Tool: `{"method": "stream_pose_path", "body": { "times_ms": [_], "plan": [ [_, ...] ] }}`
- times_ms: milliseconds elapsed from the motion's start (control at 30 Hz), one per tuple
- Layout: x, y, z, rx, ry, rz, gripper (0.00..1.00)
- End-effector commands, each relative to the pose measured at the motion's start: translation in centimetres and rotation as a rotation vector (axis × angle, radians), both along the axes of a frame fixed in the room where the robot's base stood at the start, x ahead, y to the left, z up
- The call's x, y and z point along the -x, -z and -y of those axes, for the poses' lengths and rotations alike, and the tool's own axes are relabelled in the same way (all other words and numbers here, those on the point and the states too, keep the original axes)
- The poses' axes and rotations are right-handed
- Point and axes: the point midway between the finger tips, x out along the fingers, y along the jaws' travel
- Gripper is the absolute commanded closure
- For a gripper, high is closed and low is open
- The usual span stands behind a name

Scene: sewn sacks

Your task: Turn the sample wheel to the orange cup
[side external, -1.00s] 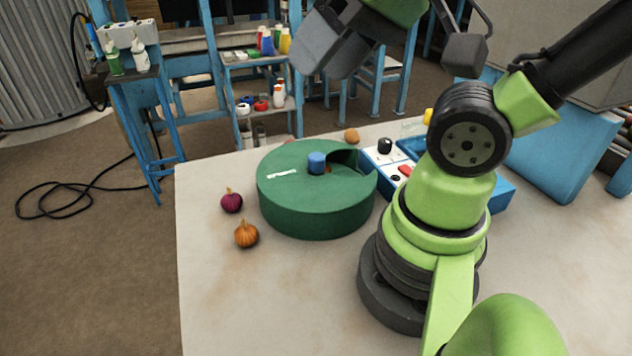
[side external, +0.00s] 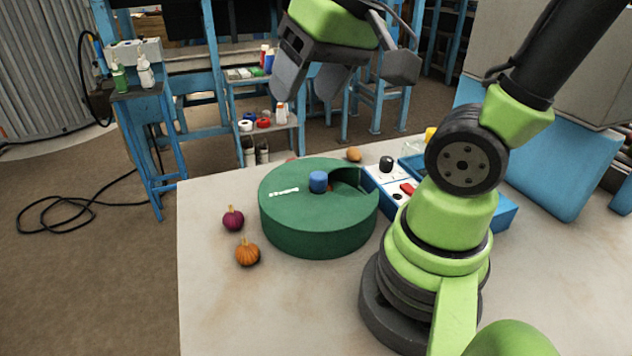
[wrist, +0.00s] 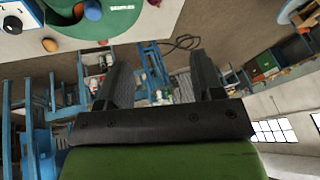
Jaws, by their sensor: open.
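The sample wheel is a round green drum (side external: 310,225) on the table, with a blue knob (side external: 318,182) at its centre and a white label on top. A wedge-shaped opening in its top faces the back right. The drum shows partly in the wrist view (wrist: 118,22), cut off by the top edge. A small orange-red patch (wrist: 79,10) shows beside the knob there; I cannot tell whether it is a cup. My gripper (side external: 308,80) is open and empty, high above and behind the drum, clear of it. Its two fingers show apart in the wrist view (wrist: 163,85).
A purple onion (side external: 233,218) and an orange pumpkin-like item (side external: 247,253) lie left of the drum. A brown round item (side external: 354,154) lies behind it. A blue box with a white control panel (side external: 392,178) stands right of it. The front left tabletop is clear.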

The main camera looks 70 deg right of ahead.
Motion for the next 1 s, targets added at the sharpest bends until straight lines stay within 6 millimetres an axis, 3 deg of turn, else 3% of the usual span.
{"method": "stream_pose_path", "body": {
  "times_ms": [200, 433, 767, 1000],
  "plan": [
    [-3.4, 5.0, 5.9, 0.039, 0.097, -0.242, 0.39],
    [-4.0, 10.2, 10.5, 0.025, 0.142, -0.415, 0.39],
    [-3.8, 13.4, 11.7, 0.014, 0.148, -0.469, 0.39],
    [-3.7, 17.7, 11.6, 0.012, 0.148, -0.47, 0.39]
  ]
}}
